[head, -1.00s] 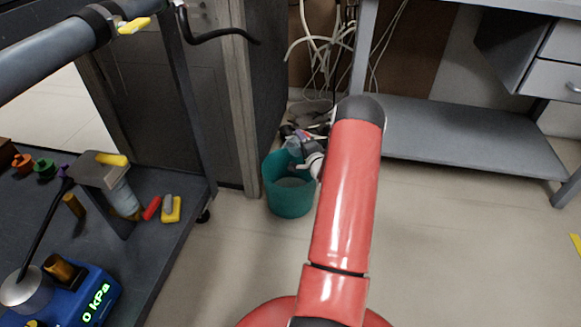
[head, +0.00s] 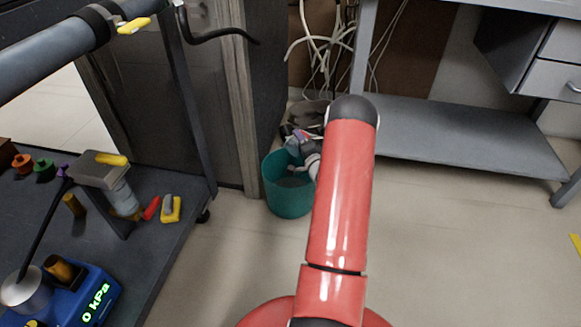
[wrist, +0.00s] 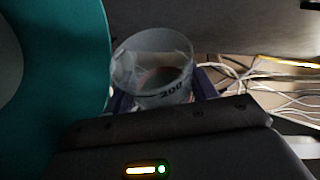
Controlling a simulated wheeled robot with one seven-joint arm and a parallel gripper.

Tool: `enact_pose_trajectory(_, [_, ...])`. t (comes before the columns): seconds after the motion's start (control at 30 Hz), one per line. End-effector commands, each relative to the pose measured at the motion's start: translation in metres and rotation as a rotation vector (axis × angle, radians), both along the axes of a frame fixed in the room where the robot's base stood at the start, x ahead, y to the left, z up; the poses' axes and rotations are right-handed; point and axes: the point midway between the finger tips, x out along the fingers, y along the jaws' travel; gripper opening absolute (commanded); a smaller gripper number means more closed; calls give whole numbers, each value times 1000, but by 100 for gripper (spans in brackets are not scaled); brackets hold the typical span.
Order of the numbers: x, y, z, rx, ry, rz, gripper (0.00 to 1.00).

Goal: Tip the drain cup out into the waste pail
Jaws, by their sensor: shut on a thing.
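The drain cup (wrist: 155,65) is clear, with a printed 200 mark. It sits between the dark purple fingers of my gripper (wrist: 163,92), which is shut on it. The waste pail (head: 287,205) is a teal open bucket on the floor. In the wrist view the pail (wrist: 97,45) fills the left side, close beside the cup. In the head view my gripper (head: 298,143) and the small, pale cup (head: 293,148) are at the pail's rear rim, partly behind my red arm. I cannot tell the cup's exact tilt or contents.
A dark bench (head: 165,262) with a blue pressure device (head: 85,300) reading 0 kPa stands at the left. A grey cabinet (head: 215,100) is behind the pail. Loose cables (head: 322,45) hang behind. A low shelf (head: 470,135) is at the right. The floor in front is clear.

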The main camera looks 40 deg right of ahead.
Motion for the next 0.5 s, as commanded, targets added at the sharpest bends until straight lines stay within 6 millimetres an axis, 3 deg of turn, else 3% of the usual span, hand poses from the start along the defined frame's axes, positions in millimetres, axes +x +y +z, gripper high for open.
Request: enact_pose_trajectory(0.5, [0, 2, 2, -56, -8, 0, 31])
